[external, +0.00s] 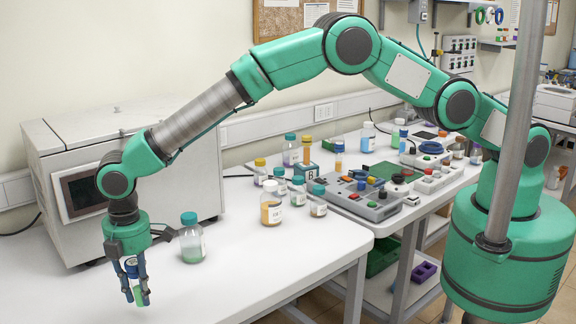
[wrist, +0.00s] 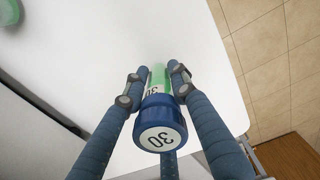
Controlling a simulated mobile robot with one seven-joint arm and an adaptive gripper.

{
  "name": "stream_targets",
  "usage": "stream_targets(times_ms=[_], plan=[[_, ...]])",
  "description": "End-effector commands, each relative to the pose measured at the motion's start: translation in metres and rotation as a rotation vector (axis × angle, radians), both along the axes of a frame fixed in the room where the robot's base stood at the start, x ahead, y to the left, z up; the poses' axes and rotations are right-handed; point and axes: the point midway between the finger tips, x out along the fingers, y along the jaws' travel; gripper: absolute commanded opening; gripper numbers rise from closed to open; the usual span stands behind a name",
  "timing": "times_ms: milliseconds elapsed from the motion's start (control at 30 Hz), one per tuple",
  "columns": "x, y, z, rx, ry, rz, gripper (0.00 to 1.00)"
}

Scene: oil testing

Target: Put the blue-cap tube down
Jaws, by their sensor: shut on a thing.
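My gripper (external: 135,277) hangs down over the near left part of the white table (external: 250,270). Its blue fingers are shut on the blue-cap tube (external: 142,297), whose green lower part shows between them. In the wrist view the tube's blue cap (wrist: 160,124) has a white top marked "30" and faces the camera. The tube's green body (wrist: 158,76) extends away between the fingers of my gripper (wrist: 155,85). I cannot tell whether the tube's bottom touches the table.
A teal-capped bottle (external: 191,240) with green contents stands right of my gripper. A large white machine (external: 150,190) stands behind. In the wrist view the table's edge and tiled floor (wrist: 265,60) lie at the right.

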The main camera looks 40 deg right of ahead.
Motion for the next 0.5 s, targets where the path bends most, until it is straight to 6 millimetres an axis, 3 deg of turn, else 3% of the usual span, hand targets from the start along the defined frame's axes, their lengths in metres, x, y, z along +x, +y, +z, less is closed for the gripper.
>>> stream_targets(times_ms=[500], plan=[[0.000, 0.000, -0.035, 0.000, 0.000, 0.000, 0.00]])
